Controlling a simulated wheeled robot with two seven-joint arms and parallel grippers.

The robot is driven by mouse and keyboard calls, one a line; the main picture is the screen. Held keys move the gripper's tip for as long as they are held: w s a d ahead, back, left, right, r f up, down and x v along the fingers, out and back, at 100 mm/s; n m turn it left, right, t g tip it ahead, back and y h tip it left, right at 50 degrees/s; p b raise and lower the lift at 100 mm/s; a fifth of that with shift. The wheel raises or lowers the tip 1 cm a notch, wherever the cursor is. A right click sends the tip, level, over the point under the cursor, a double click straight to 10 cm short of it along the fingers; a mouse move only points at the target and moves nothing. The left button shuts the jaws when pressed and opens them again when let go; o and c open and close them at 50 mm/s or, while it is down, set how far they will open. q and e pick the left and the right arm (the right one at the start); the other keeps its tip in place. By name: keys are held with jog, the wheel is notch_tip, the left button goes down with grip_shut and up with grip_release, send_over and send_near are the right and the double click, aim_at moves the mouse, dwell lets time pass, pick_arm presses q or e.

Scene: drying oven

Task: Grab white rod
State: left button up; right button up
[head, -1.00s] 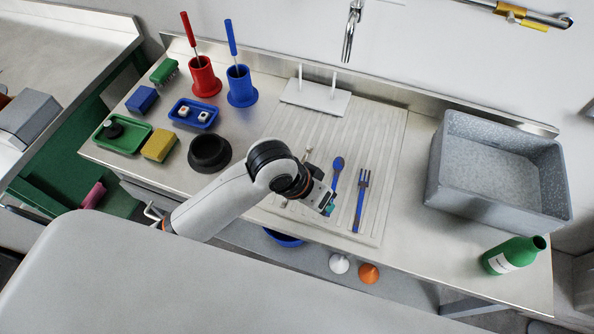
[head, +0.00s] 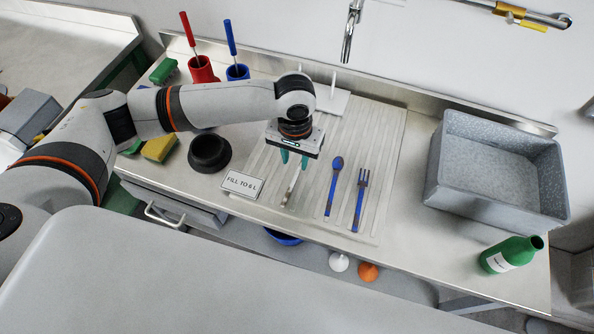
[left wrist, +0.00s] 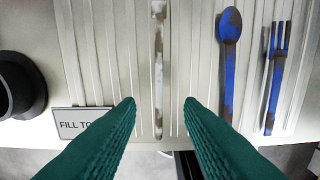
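The white rod (head: 292,187), with brownish stains, lies lengthwise on the ribbed white drainboard (head: 390,150), left of a blue spoon and a blue fork. It also shows in the left wrist view (left wrist: 158,70), running between the two green fingers. My left gripper (head: 294,160) points down above the rod, and covers its far end in the head view. The left wrist view shows the gripper (left wrist: 160,104) open, with one finger on each side of the rod and nothing held. My right gripper is in neither view.
The blue spoon (head: 334,185) and fork (head: 360,198) lie close on the right. A "FILL TO 6 L" sign (head: 242,184) and a black bowl (head: 209,153) are on the left.

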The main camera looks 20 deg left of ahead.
aim_at(294, 178)
pick_arm(q)
jog(key=shift+s+a+f+p, duration=0.1)
jog(key=shift+f+p, duration=0.2)
jog(key=shift+f, duration=1.5)
jog(key=shift+s+f+p, duration=0.1)
jog(key=shift+f+p, duration=0.2)
jog(key=shift+f, duration=1.5)
grip_shut()
